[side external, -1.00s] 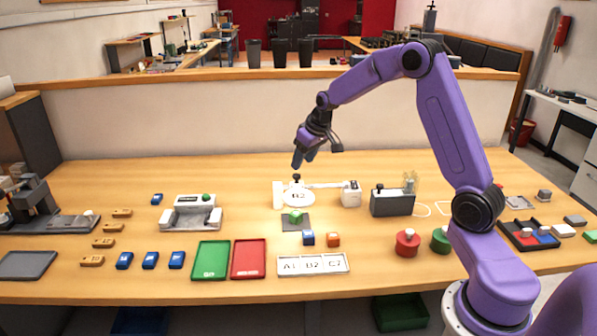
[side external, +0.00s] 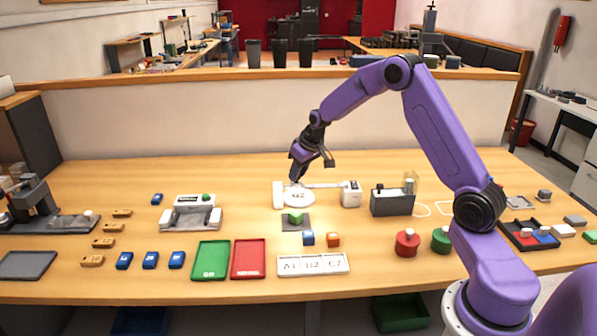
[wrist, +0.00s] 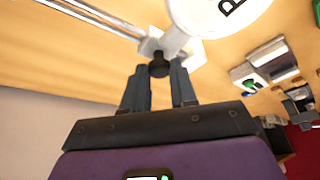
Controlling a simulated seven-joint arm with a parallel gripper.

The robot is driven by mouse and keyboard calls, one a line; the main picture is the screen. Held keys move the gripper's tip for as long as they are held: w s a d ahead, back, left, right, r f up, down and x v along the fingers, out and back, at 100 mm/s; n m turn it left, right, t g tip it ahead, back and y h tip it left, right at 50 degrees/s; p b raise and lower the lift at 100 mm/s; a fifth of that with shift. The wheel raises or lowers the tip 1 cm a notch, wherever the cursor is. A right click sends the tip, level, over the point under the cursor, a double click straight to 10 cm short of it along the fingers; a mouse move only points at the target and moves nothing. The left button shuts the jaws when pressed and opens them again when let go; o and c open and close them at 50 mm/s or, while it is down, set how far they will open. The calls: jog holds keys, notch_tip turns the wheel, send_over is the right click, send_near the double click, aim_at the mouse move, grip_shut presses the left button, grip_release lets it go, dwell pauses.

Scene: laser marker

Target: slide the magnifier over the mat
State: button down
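The magnifier (side external: 299,200) is a white round disc with "B2" visible in it, on a pale rail between two white end blocks. Its disc also shows at the top of the wrist view (wrist: 225,12). A small black knob (wrist: 158,66) stands on its slider. The dark grey mat (side external: 290,227) lies just in front of the magnifier, with a green cube (side external: 296,217) on it. My gripper (wrist: 159,74) is open, with its fingertips on either side of the knob and a gap visible to each. In the side view my gripper (side external: 297,180) hides the knob.
A blue cube (side external: 308,238) and an orange cube (side external: 333,240) lie in front of the mat. A label strip (side external: 313,270) and red tray (side external: 248,259) are nearer the front. A grey box (side external: 392,204) stands right of the rail's white end block (side external: 351,194).

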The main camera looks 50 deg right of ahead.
jog(key=shift+w+a, duration=0.4)
jog(key=shift+a, duration=0.05)
jog(key=c, duration=0.9)
grip_release()
jog(key=shift+w+a, duration=0.1)
jog(key=shift+r, duration=0.15)
jog(key=v, duration=1.7)
jog(key=shift+r, duration=0.1)
